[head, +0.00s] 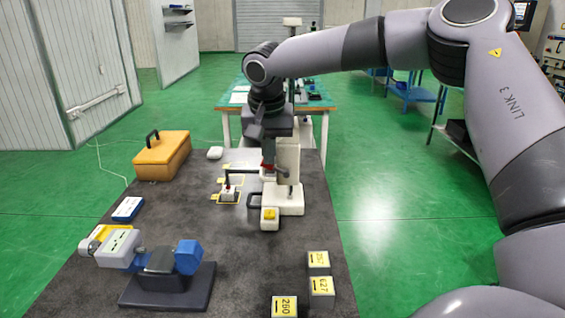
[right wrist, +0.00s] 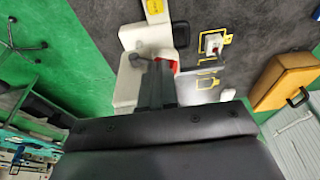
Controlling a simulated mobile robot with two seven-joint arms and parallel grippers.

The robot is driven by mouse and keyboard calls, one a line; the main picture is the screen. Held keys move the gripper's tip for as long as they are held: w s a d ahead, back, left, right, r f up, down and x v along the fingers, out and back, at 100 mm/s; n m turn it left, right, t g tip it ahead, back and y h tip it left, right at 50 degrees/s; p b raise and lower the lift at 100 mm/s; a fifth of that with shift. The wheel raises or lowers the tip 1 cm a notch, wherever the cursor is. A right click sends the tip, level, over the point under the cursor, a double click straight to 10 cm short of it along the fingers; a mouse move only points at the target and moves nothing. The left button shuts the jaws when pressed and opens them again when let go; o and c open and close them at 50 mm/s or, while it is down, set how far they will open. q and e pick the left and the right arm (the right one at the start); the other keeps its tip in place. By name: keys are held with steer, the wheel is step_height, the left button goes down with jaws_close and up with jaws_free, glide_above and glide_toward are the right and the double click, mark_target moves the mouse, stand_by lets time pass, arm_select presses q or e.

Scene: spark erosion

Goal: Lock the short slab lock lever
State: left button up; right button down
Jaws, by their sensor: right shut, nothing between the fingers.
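A white stand with an upright column (head: 288,160) and a white base (head: 284,203) stands mid-table. A small red part (head: 267,167) shows on it, beside a dark lever-like piece (head: 284,173). In the right wrist view the red part (right wrist: 172,65) and a dark knob-ended piece (right wrist: 136,59) lie close to my fingertips. I cannot tell which piece is the slab lock lever. My right gripper (head: 268,152) points down at the column's left side, shut and empty. Its fingers (right wrist: 157,80) overlap the red part in view; contact is unclear. My left gripper is not in view.
A small white fixture (head: 229,194) sits left of the stand. An orange case (head: 162,157) stands at the back left. A blue and grey device (head: 165,262) is at the front left. Yellow-topped blocks (head: 320,286) lie at the front right.

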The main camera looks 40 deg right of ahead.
step_height(320, 180, up, 6)
steer(key=shift+w+a+f, duration=0.1)
stand_by(0.8)
stand_by(0.5)
